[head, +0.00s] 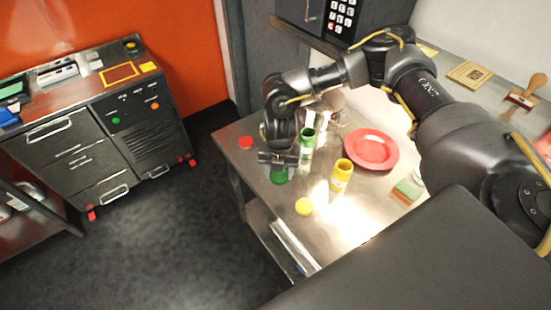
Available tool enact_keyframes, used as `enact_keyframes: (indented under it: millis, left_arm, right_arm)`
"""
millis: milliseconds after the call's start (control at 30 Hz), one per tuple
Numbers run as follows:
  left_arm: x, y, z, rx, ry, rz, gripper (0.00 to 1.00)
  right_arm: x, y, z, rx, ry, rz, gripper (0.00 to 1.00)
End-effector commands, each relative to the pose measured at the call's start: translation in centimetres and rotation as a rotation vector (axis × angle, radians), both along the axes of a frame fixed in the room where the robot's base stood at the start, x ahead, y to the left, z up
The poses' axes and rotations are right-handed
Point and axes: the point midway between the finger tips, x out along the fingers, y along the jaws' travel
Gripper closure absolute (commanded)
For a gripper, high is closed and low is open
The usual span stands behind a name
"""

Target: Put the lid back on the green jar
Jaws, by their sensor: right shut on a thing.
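The green jar (307,146) stands upright and open on the steel table, just right of my right gripper. The green lid (279,177) is directly below the fingers of my right gripper (279,165), which is shut on it. The fingers partly cover the lid, and I cannot tell whether it is clear of the tabletop. The lid is beside the jar, to its lower left, apart from it. My left gripper is not in view.
A yellow jar (341,174) stands right of the green jar, with a yellow lid (303,206) in front. A red lid (246,142) lies near the table's left edge. A red plate (370,150) and a sponge (407,191) are to the right.

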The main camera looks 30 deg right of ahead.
Motion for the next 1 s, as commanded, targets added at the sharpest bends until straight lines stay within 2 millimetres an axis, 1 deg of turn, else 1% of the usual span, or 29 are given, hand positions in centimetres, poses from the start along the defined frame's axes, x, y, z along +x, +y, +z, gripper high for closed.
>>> enact_keyframes:
  millis: [33, 100, 200, 333, 500, 867, 1000]
  left_arm:
    - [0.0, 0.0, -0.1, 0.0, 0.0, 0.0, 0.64]
    - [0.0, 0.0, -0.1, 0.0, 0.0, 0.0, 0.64]
    - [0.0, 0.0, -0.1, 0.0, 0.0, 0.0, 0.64]
    - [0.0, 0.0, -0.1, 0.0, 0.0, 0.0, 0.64]
    - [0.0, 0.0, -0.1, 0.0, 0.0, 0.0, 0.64]
    - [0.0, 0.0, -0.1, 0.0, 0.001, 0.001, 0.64]
    - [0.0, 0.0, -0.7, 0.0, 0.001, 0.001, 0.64]
  right_arm:
    - [-0.8, 0.3, 0.2, 0.003, 0.001, 0.004, 0.69]
    - [-1.6, 0.5, 0.6, 0.002, 0.0, 0.004, 0.69]
    - [-2.6, 0.8, 1.1, 0.002, 0.001, 0.003, 0.69]
    - [-3.4, 1.0, 1.5, 0.001, 0.0, 0.0, 0.69]
    - [-3.9, 1.1, 1.7, 0.0, -0.001, 0.0, 0.69]
    - [-3.9, 1.2, 1.7, 0.001, -0.001, -0.001, 0.69]
    - [-3.8, 1.2, 1.5, 0.002, -0.001, -0.035, 0.69]
